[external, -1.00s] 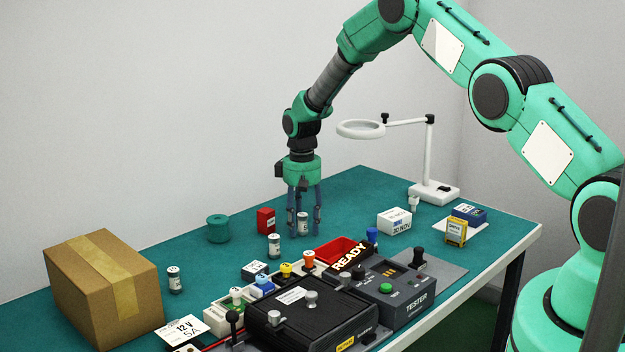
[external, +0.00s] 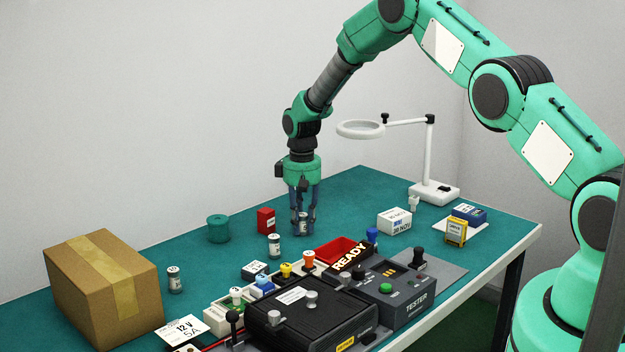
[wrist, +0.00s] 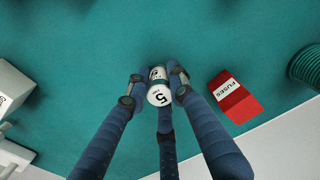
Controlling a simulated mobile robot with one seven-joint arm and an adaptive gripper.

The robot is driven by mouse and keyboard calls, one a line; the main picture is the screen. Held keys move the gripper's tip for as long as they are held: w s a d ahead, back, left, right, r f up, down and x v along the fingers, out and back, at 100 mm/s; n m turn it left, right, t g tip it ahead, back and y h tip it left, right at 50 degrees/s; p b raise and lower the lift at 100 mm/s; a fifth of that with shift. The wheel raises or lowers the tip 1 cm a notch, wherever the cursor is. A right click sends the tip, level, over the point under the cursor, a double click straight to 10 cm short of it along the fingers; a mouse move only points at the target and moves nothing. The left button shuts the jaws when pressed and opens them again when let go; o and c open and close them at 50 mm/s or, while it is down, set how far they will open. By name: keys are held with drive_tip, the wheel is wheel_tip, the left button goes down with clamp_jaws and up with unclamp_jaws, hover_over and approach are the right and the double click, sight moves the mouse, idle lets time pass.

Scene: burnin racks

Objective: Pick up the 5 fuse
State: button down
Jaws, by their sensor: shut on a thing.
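The 5 fuse (wrist: 159,94) is a small white and grey cylinder with a "5" on its end cap. My gripper (wrist: 157,88) has its dark blue fingers closed around it in the wrist view. In the external view my gripper (external: 303,222) points straight down over the mat, and the fuse (external: 302,224) shows between its fingers, upright and at table level. I cannot tell whether it is clear of the mat. Two similar fuses stand apart on the mat, one just left of my gripper (external: 274,245) and one near the cardboard box (external: 175,279).
A red FUSES box (wrist: 235,97) stands close to my gripper, with a green spool (external: 218,229) beyond it. A red tray (external: 338,248), the READY sign (external: 350,260) and the tester (external: 405,300) lie in front. A magnifier lamp (external: 432,190) stands at the back right.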

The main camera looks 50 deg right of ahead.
sight(303, 214)
drive_tip(key=shift+r, duration=0.1)
drive_tip(key=shift+r, duration=4.95)
